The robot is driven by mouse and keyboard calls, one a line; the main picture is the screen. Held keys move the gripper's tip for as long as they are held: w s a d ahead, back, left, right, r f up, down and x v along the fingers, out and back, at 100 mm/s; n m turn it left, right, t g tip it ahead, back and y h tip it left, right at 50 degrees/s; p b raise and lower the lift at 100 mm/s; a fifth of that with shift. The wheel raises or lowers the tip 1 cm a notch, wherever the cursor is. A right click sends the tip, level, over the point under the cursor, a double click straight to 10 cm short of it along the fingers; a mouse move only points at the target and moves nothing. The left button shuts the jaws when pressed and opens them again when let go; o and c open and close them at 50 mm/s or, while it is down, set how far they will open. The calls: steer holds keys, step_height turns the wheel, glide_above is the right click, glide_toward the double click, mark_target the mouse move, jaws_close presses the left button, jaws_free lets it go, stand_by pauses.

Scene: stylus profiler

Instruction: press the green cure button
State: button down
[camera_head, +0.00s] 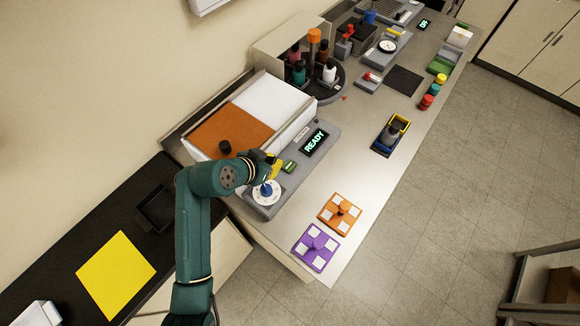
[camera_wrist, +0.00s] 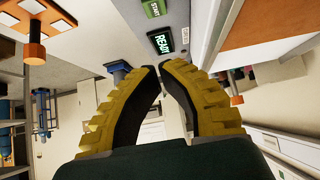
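The green button (camera_head: 289,166) is a small raised green block on the grey front panel of the machine, left of the lit READY display (camera_head: 314,142). In the wrist view the green block (camera_wrist: 154,8) shows at the top edge, with small lettering too unclear to read, and the READY display (camera_wrist: 162,42) lies below it. My gripper (camera_head: 274,165) is over the panel just left of the button, apart from it as far as I can tell. In the wrist view its yellow fingers (camera_wrist: 160,68) come together at the tips with nothing between them.
A white dial with a blue knob (camera_head: 267,190) sits on the panel just below my gripper. The machine's orange and white top (camera_head: 232,129) rises behind. Orange (camera_head: 330,217) and purple (camera_head: 307,255) knobbed plates lie on the counter in front. Bare counter (camera_head: 350,165) lies right of the panel.

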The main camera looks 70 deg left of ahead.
steer(key=shift+w, duration=0.1)
steer(key=b, duration=0.1)
glide_above(290, 167)
steer(key=f, duration=0.6)
steer(key=shift+s+d+f, duration=0.15)
steer(key=shift+s+f, duration=0.1)
steer(key=shift+s, duration=0.05)
steer(key=f, duration=0.3)
steer(key=shift+w+f, duration=0.2)
steer(key=shift+f, duration=0.55)
